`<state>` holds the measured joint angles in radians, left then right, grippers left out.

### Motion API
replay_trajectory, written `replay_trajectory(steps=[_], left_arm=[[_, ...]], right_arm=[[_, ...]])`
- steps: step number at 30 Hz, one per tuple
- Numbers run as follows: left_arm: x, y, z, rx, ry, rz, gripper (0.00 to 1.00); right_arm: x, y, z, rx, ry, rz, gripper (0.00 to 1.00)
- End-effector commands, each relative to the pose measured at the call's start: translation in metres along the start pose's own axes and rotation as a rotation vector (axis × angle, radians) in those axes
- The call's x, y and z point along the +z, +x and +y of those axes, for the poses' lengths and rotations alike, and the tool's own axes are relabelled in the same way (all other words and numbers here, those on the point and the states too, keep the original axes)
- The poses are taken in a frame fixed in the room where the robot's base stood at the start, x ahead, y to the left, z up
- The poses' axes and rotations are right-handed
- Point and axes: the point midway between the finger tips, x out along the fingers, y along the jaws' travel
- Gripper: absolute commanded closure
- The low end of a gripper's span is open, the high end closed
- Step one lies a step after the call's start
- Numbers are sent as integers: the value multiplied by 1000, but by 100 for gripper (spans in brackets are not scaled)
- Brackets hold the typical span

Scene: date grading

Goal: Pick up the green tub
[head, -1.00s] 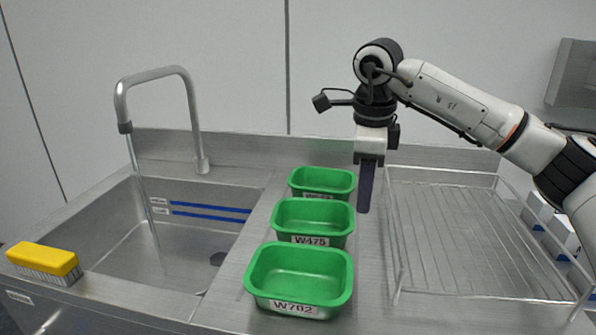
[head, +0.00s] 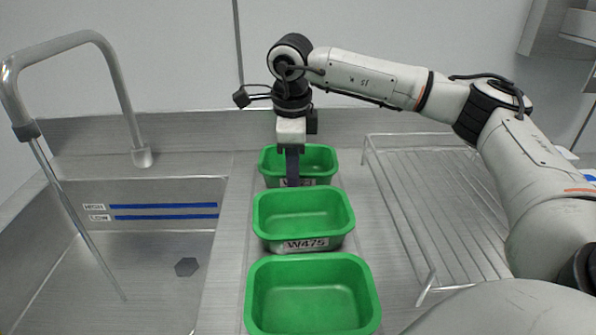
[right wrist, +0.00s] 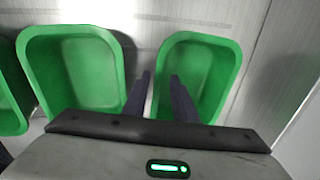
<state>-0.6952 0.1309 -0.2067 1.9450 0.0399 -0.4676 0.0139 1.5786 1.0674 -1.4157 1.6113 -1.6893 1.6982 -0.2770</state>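Three green tubs stand in a row on the steel counter in the head view: a far tub (head: 325,158), a middle tub labelled W475 (head: 265,226) and a near tub (head: 312,296). My right gripper (head: 292,182) points down at the near wall of the far tub, partly covering its label. In the right wrist view my right gripper (right wrist: 160,76) is open, with one finger over the inside of the far tub (right wrist: 203,62) and the other over the gap beside the middle tub (right wrist: 80,70). I cannot tell whether the fingers touch the wall. My left gripper is not in view.
A wire drying rack (head: 432,205) stands right of the tubs. A sink (head: 150,250) with a tall faucet (head: 118,75) lies to the left. A steel backsplash (head: 200,128) and wall close off the back. Narrow counter strips flank the tubs.

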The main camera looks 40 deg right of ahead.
Motion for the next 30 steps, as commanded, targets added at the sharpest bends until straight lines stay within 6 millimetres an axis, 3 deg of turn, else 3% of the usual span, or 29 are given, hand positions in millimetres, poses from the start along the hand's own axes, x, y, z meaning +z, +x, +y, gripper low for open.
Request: replay_trajectory(steps=[6, 13, 14, 18, 30], left_arm=[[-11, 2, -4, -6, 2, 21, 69], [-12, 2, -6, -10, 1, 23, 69], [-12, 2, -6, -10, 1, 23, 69], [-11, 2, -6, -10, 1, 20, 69], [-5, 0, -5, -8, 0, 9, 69]], right_arm=[[0, 25, 1, 0, 0, 0, 75], [0, 27, 1, 0, 0, -1, 75], [0, 27, 1, 0, 0, -1, 77], [0, 27, 1, 0, 0, -1, 100], [0, 25, 1, -1, 0, -2, 100]])
